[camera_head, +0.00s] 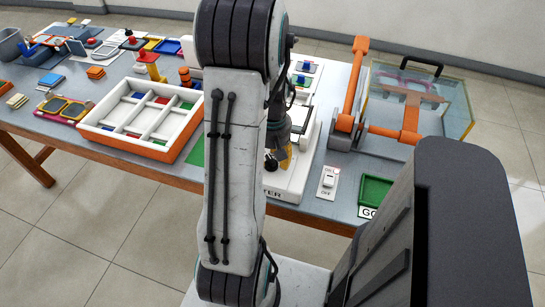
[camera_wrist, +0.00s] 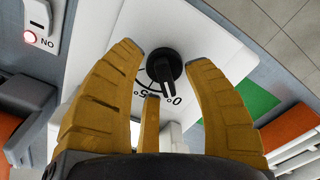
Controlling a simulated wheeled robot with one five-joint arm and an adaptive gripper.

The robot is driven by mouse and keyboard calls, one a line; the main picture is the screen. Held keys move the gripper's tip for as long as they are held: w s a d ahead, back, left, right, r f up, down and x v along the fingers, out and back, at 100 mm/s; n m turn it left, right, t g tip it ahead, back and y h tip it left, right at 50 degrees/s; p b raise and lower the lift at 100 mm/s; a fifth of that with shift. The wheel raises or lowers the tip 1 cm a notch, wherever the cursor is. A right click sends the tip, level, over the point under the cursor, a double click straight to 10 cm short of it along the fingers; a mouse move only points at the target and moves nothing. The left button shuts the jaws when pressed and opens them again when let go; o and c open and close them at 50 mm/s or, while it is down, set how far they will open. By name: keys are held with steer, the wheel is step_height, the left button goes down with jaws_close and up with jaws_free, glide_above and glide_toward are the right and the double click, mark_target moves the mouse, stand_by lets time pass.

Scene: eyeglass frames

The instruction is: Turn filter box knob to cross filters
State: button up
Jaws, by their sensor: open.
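The white filter box (camera_head: 290,187) stands at the table's near edge, with part of its "TER" label showing. Its black knob (camera_wrist: 163,66) is in the upper middle of the wrist view, on a dial. The knob's grip bar points down the picture towards the 0° mark, though its exact angle is hard to read. My gripper (camera_wrist: 163,58) is open, with yellow fingers on either side of the knob and clear gaps visible. A third finger lies below it. In the head view my gripper (camera_head: 281,158) points down at the knob (camera_head: 270,163), which it partly hides.
A green tray (camera_head: 375,193), an orange lever device (camera_head: 347,110) and a clear case (camera_head: 455,105) stand further right. A compartment tray (camera_head: 115,140) lies left.

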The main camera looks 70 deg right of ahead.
steer(key=shift+c, duration=0.4)
jaws_close()
stand_by(0.4)
steer(key=m+b, duration=0.1)
steer(key=m, duration=0.3)
steer(key=m+b, duration=0.1)
steer(key=m, duration=0.3)
steer(key=shift+s+a+m, duration=0.1)
steer(key=shift+m, duration=0.2)
steer(key=m, duration=0.4)
steer(key=shift+a+b, duration=0.1)
steer(key=shift+b, duration=0.2)
steer(key=m, duration=0.5)
steer(key=shift+a, duration=0.15)
steer(key=shift+m+b, duration=0.3)
